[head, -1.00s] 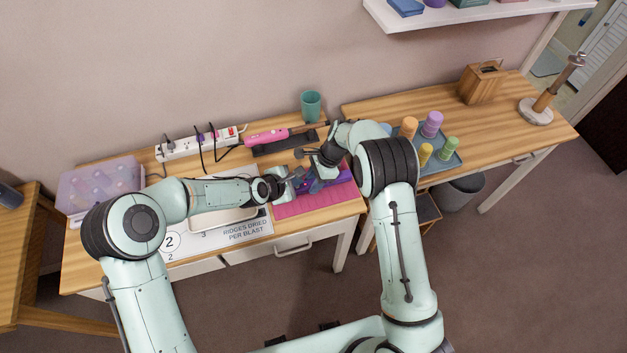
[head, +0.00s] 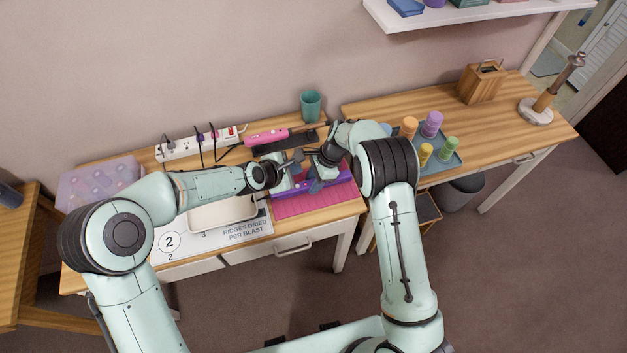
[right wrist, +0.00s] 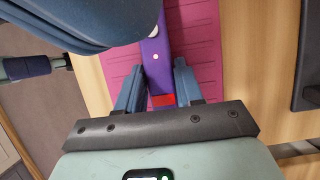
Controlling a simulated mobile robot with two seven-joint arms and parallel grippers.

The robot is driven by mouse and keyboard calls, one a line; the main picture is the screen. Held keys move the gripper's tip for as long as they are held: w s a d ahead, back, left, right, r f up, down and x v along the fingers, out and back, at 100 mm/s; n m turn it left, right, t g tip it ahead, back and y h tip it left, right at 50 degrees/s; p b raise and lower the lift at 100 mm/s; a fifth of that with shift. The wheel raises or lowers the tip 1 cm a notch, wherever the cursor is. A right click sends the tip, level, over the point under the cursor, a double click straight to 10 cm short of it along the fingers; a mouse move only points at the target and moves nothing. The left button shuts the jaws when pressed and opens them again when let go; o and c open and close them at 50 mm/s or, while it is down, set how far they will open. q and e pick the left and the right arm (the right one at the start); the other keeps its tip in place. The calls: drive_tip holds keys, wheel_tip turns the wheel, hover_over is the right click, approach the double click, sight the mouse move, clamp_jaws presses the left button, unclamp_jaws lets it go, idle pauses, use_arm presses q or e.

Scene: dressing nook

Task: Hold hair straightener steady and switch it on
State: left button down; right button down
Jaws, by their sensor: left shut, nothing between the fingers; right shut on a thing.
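The purple hair straightener (head: 341,177) lies along the pink ribbed mat (head: 315,203) at the desk's front right. My right gripper (head: 318,174) is shut on it. In the right wrist view, the straightener (right wrist: 156,62) runs between the two blue fingers of that gripper (right wrist: 158,88), with a small pale dot on its top and a red patch near the palm. My left gripper (head: 298,163) is shut and empty, close beside the right one and just above or behind the straightener. In the wrist view a large blue shape, probably my left gripper's fingers, covers part of the straightener.
Behind lie a pink styling tool (head: 266,136) on a black rest, a white power strip (head: 200,143) with cords, and a teal cup (head: 311,104). A white tray (head: 222,214) and printed sheet (head: 245,231) are left. A blue tray (head: 447,164) of colored bottles stands right.

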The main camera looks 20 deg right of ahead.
drive_tip(key=c, duration=0.6)
unclamp_jaws()
drive_tip(key=shift+c, duration=0.2)
